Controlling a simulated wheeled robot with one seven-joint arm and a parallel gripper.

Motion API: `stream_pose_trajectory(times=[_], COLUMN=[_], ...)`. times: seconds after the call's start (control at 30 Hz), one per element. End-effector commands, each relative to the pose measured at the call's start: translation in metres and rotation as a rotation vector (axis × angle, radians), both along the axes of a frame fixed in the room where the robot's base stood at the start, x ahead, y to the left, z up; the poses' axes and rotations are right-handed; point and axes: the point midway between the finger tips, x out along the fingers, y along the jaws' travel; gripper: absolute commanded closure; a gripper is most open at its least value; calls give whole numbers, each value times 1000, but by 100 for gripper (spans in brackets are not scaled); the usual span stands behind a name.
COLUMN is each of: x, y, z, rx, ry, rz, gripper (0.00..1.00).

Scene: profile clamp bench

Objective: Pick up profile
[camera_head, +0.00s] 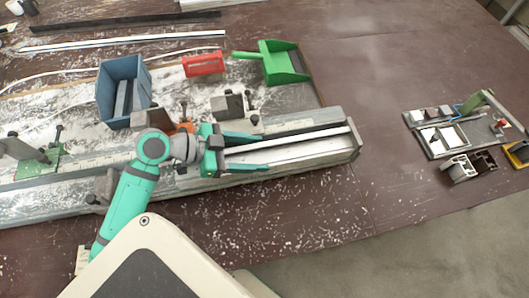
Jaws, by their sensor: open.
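A long, pale profile (305,147) lies in the long metal bed of the clamp bench (353,149), running to the right from my gripper. My gripper (262,153) is over the bed with its two teal fingers pointing right. The fingers are apart, one on the far side and one on the near side of the profile's left part. I cannot tell whether they touch it or how high they are above it. The profile's left end is hidden by the gripper.
Behind the bed are a blue bin (105,95), a red box (203,63), a green dustpan (280,66) and dark clamp blocks (228,106). A white strip (130,41) and a black bar (125,22) lie farther back. Small fixtures (440,139) stand right.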

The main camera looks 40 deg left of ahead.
Motion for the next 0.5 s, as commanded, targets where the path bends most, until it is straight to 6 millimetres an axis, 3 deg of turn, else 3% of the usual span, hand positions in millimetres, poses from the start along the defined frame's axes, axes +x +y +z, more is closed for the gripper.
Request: stream_pose_trajectory(times=[0.23, 0.5], x=[20, 26], y=[-18, -22], z=[-14, -18], rx=[-2, 0], ry=[-2, 0], rz=[6, 5], gripper=[41, 41])
